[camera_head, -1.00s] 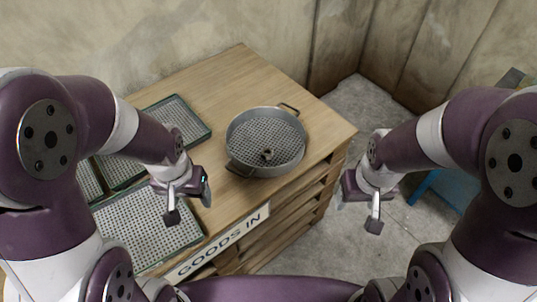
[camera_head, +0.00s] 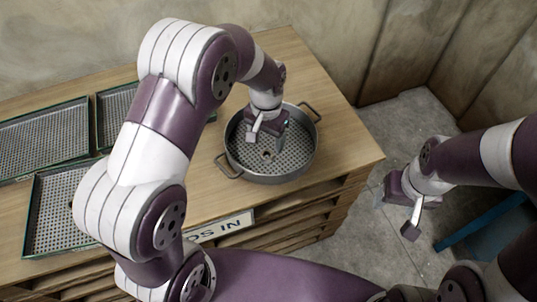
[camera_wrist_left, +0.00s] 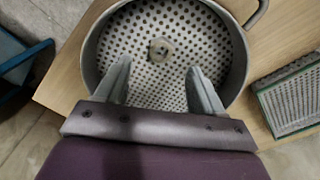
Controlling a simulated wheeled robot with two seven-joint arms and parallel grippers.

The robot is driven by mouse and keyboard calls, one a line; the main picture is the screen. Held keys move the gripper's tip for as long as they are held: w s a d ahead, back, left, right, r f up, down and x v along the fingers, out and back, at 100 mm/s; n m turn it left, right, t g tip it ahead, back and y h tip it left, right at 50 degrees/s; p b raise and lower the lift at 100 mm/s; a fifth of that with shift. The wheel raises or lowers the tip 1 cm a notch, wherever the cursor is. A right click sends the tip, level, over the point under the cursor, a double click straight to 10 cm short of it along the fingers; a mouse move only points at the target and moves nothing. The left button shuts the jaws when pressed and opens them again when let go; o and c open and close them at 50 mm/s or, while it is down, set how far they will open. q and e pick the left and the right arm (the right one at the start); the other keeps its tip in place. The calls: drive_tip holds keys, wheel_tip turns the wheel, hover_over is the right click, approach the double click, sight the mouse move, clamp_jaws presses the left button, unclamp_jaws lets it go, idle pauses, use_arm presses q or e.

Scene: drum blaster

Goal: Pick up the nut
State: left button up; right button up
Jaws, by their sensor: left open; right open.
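The nut (camera_head: 267,154) is a small dark piece lying on the perforated floor of a round metal pan (camera_head: 231,160) with two handles. In the left wrist view the nut (camera_wrist_left: 160,50) shows as a small greyish round piece with a hole, ahead of and between my fingertips. My left gripper (camera_head: 266,140) is open and empty above the pan; its fingers also show in the left wrist view (camera_wrist_left: 157,68), apart from the nut. My right gripper (camera_head: 396,219) is open and empty, off to the right of the table, over the floor.
The pan stands on a wooden table (camera_head: 325,157) with a sign and shelves at its front. Several perforated trays (camera_head: 40,137) lie on the left of the table. A blue object (camera_head: 487,232) stands on the floor at the right. The tabletop right of the pan is clear.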

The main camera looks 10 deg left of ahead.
sight(266, 156)
use_arm(q)
drive_tip(key=f, duration=0.6)
drive_tip(key=shift+a+f, duration=0.2)
drive_tip(key=shift+f, duration=0.1)
drive_tip(key=shift+d+f, duration=0.1)
drive_tip(key=shift+f, duration=0.15)
drive_tip(key=c, duration=1.2)
